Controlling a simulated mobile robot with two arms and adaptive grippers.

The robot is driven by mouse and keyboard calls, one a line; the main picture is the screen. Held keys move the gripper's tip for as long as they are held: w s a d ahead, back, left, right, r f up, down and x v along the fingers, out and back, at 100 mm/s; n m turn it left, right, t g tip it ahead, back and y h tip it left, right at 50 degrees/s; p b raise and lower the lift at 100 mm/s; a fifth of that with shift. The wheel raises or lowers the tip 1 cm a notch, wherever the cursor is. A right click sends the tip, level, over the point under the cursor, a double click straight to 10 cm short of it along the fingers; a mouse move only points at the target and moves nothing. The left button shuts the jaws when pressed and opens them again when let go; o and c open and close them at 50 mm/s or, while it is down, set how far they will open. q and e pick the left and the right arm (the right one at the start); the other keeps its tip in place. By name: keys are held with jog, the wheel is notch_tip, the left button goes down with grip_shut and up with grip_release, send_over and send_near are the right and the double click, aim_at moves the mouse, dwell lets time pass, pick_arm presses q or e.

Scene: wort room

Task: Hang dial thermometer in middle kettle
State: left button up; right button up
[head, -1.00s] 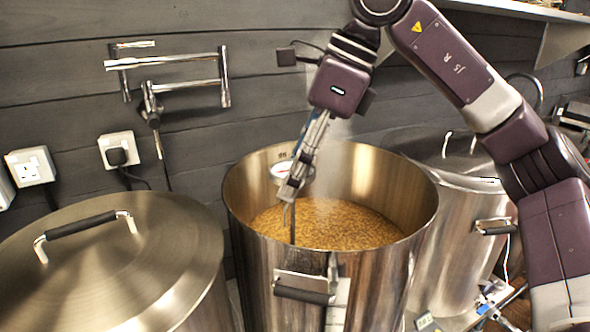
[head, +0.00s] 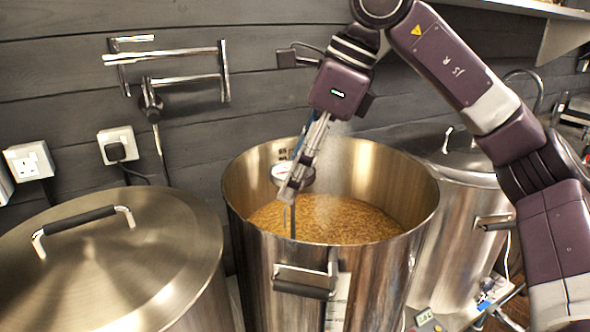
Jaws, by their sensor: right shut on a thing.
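The middle kettle (head: 385,283) is open and holds grainy golden-brown mash (head: 335,222). My right gripper (head: 290,190) is over the left part of its opening, pointing down, and is shut on the dial thermometer (head: 309,175). The thermometer's round white dial shows partly behind the fingers. Its thin dark stem (head: 293,218) hangs down inside the kettle near the front-left rim. The stem's lower end is hidden by the kettle's front wall or the mash, so I cannot tell how deep it reaches. My left gripper is out of view.
A lidded kettle (head: 120,255) stands at the left and another lidded kettle (head: 455,240) at the right. A folding metal pot-filler tap (head: 175,75) is on the wall. Sockets (head: 30,162) are at the far left. A small digital device (head: 425,318) lies at the front right.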

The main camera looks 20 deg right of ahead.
aim_at(295, 205)
jog(key=shift+f+b, duration=1.1)
jog(key=shift+f, duration=0.7)
jog(key=shift+f+b, duration=0.7)
jog(key=shift+f, duration=0.55)
jog(key=shift+f+b, duration=0.2)
jog(key=shift+b, duration=0.15)
jog(key=o, duration=1.3)
